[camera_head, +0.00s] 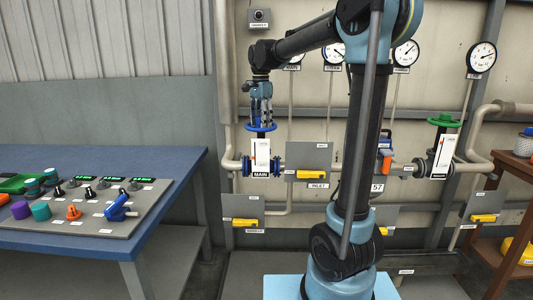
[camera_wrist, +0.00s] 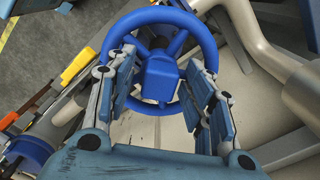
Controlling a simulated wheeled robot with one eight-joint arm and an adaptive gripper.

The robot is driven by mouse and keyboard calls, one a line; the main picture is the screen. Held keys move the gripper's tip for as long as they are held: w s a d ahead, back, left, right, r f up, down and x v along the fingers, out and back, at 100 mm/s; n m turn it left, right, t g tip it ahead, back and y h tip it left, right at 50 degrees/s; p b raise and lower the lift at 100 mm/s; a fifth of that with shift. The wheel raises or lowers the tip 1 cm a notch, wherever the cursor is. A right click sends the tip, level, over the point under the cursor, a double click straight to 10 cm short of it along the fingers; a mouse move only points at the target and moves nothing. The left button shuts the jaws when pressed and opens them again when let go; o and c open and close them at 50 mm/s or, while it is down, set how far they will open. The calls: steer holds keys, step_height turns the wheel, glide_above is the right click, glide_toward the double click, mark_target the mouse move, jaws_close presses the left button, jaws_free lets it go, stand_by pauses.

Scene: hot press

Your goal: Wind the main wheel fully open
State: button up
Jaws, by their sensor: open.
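The main wheel (camera_head: 261,127) is a blue handwheel on top of the valve with the white MAIN plate (camera_head: 261,152) in the head view. In the wrist view the blue wheel (camera_wrist: 205,45) fills the upper middle, with spokes and a square blue hub (camera_wrist: 160,75). My gripper (camera_head: 261,115) points down just above the wheel in the head view. In the wrist view my gripper (camera_wrist: 165,75) is open, its two fingers standing apart on either side of the hub. The fingers overlap the wheel's rim in view; I cannot tell whether they touch it.
A green handwheel (camera_head: 443,121) tops another valve at the right. Grey pipes run along the wall, with round gauges (camera_head: 481,57) above. A blue bench (camera_head: 97,163) with a control panel (camera_head: 82,208) stands at the left. Yellow handles (camera_head: 245,223) sit on plates below the pipe.

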steer(key=shift+m, duration=2.7)
steer(key=c, duration=0.9)
steer(key=n, duration=2)
